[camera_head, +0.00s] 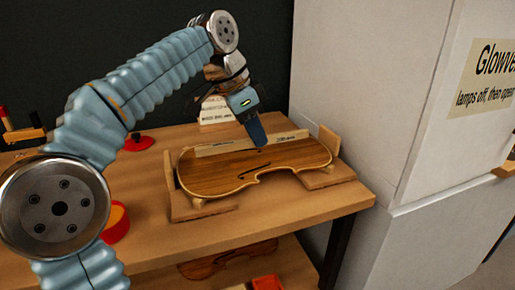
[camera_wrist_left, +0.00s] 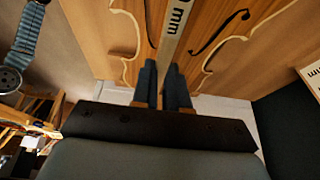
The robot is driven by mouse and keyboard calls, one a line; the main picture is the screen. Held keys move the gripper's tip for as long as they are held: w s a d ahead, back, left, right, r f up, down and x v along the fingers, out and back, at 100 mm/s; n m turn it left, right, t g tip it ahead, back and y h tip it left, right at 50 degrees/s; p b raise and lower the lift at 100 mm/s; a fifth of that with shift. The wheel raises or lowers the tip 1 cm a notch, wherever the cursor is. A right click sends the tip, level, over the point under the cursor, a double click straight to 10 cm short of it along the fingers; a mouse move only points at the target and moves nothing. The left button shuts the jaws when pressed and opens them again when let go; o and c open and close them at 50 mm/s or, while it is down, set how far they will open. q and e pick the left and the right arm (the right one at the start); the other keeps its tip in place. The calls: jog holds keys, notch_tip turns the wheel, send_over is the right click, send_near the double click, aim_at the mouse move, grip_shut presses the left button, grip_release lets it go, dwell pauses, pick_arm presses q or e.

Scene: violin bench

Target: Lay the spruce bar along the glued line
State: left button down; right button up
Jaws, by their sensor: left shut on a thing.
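A violin plate (camera_head: 215,178) with f-holes lies on a wooden cradle (camera_head: 325,178) on the bench. The pale spruce bar (camera_head: 225,149) runs lengthwise over the plate, with printed labels on its side. My left gripper (camera_head: 257,146) comes down from above and is shut on the bar near its middle. In the left wrist view the bar (camera_wrist_left: 176,32) passes between the two blue fingers (camera_wrist_left: 162,88), between the f-holes of the plate (camera_wrist_left: 215,65). I cannot tell whether the bar touches the plate. No glued line is distinguishable. My right gripper is not in view.
A white cabinet (camera_head: 365,80) stands close on the right. A printed card (camera_head: 213,112) stands behind the plate. A red round item (camera_head: 138,142) and a red-and-yellow pot (camera_head: 117,222) are on the left. Another violin part (camera_head: 222,262) lies on the shelf below. The bench front is clear.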

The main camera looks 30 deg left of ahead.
aim_at(257, 161)
pick_arm(q)
jog(key=f, duration=0.1)
jog(key=w+f, duration=0.1)
jog(key=f, duration=0.1)
jog(key=shift+f+b, duration=0.2)
jog(key=shift+b, duration=0.2)
jog(key=shift+s+f, duration=0.1)
jog(key=shift+f, duration=0.25)
jog(key=shift+f, duration=0.1)
jog(key=c, duration=1.1)
grip_release()
jog(key=shift+c, duration=0.2)
jog(key=shift+r, duration=0.3)
jog(key=p+v, duration=0.3)
jog(key=v, duration=0.8)
jog(key=shift+a+r, duration=0.15)
jog(key=shift+r, duration=0.15)
